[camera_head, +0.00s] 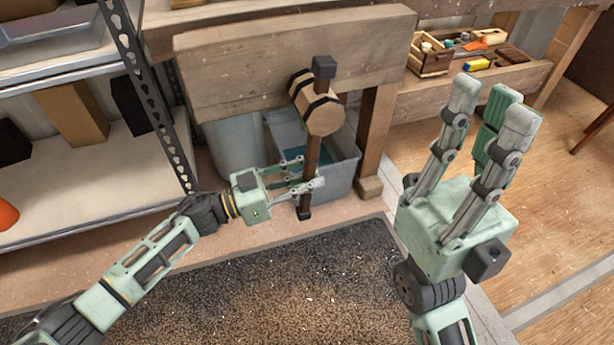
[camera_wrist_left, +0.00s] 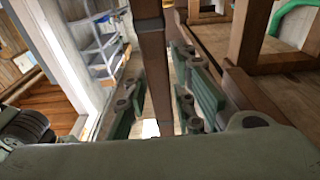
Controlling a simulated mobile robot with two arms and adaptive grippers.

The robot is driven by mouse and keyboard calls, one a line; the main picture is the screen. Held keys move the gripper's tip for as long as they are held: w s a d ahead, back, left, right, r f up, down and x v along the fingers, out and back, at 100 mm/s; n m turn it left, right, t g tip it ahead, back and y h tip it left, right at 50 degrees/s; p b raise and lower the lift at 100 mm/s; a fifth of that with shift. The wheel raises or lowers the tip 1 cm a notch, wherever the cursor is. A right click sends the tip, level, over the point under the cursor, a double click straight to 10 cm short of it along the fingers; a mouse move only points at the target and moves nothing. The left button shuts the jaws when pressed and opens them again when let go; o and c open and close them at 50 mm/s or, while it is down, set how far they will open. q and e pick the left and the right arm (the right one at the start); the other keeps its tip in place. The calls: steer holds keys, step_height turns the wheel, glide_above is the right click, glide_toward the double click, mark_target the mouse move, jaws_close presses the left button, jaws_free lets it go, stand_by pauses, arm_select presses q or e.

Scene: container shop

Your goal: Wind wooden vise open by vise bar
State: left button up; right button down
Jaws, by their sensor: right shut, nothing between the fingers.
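The wooden vise (camera_head: 316,105) has a thick light-wood screw with dark bands, on the front of the wooden bench board. The dark vise bar (camera_head: 313,150) runs through it and hangs nearly upright, with a block at each end. My left gripper (camera_head: 306,174) is at the lower part of the bar. In the left wrist view the bar (camera_wrist_left: 154,60) passes between the fingers of my left gripper (camera_wrist_left: 158,105), which look open around it, with gaps beside it. I cannot tell whether either finger touches it. My right gripper (camera_head: 494,100) is raised at the right, shut and empty.
A metal shelf (camera_head: 85,150) is at the left. A wooden tool box (camera_head: 430,60) sits on the lower bench at the right. A dark mat (camera_head: 280,285) covers the front floor.

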arm_select(q)
steer(key=shift+o, duration=1)
steer(key=shift+a, duration=0.1)
steer(key=v, duration=1.1)
steer(key=shift+a, duration=0.4)
steer(key=shift+s, duration=0.15)
